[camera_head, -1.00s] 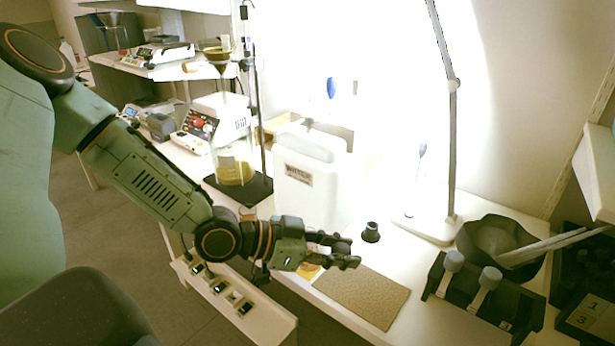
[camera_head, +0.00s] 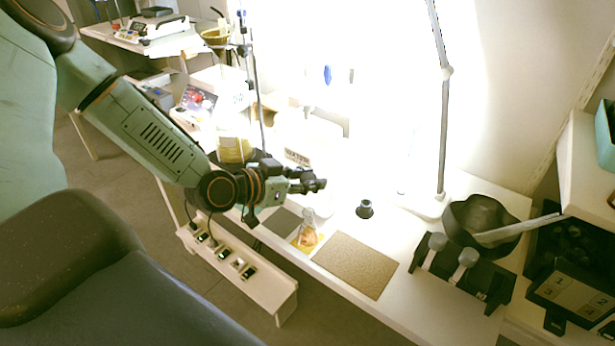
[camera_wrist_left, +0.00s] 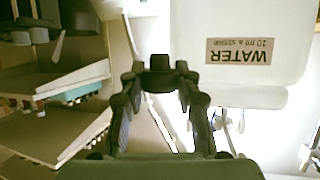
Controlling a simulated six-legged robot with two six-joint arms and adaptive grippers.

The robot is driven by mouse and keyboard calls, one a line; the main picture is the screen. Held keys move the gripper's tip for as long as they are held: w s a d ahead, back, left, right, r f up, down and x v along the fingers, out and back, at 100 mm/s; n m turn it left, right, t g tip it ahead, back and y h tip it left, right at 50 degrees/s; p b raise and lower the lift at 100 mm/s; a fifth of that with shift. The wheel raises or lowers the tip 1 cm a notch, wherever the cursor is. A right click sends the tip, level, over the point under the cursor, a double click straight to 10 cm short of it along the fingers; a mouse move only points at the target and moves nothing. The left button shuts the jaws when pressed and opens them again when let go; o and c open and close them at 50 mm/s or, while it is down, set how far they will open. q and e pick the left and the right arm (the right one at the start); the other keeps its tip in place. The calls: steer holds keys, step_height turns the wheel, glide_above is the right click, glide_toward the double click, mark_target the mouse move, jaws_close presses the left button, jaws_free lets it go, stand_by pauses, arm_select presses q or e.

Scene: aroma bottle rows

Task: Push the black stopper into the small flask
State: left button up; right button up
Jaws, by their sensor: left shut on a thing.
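The small flask (camera_head: 307,236) stands upright on the white table in the head view, with amber liquid inside, at the left of a brown mat. My left gripper (camera_head: 318,185) is above it in that view, apart from it. In the left wrist view my left gripper (camera_wrist_left: 160,78) is shut on the black stopper (camera_wrist_left: 160,63), which shows between its fingertips. In the head view the stopper is too small and dark to tell from the fingers. The flask is not seen in the wrist view. My right gripper is not in view.
A white water container (camera_wrist_left: 240,50) stands behind the gripper. A small black cup-like thing (camera_head: 365,209) stands right of the flask. The brown mat (camera_head: 353,264) is bare. A lamp stand (camera_head: 443,120), black bowl (camera_head: 462,220) and dark rack (camera_head: 440,268) stand at the right.

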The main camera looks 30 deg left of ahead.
arm_select(q)
steer(key=shift+d+f+b, duration=0.1)
steer(key=shift+f+b, duration=0.4)
steer(key=shift+f, duration=0.15)
step_height(320, 180, down, 4)
steer(key=b, duration=0.4)
steer(key=shift+f, duration=0.25)
steer(key=shift+p, duration=0.4)
stand_by(1.0)
steer(key=shift+f+b, duration=1.2)
steer(key=shift+f, duration=0.25)
steer(key=o, duration=1.1)
